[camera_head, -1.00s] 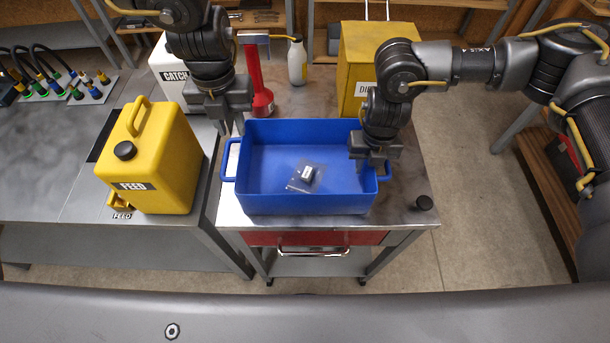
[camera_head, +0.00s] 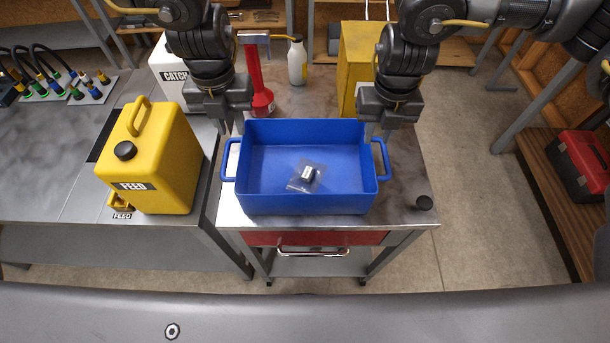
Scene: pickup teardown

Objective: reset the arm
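My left gripper (camera_head: 230,127) hangs fingers-down at the back left corner of the blue bin (camera_head: 300,204). Its fingers look apart, with nothing seen between them. My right gripper (camera_head: 378,131) hangs fingers-down at the bin's back right corner, behind the right handle (camera_head: 383,160). Its fingers also look apart and empty. Whether either gripper touches the bin cannot be told. The bin sits on the metal cart (camera_head: 405,190) and holds a small clear bag with a dark part (camera_head: 305,177).
A yellow FEED jug (camera_head: 170,160) stands left on the grey bench (camera_head: 50,150).

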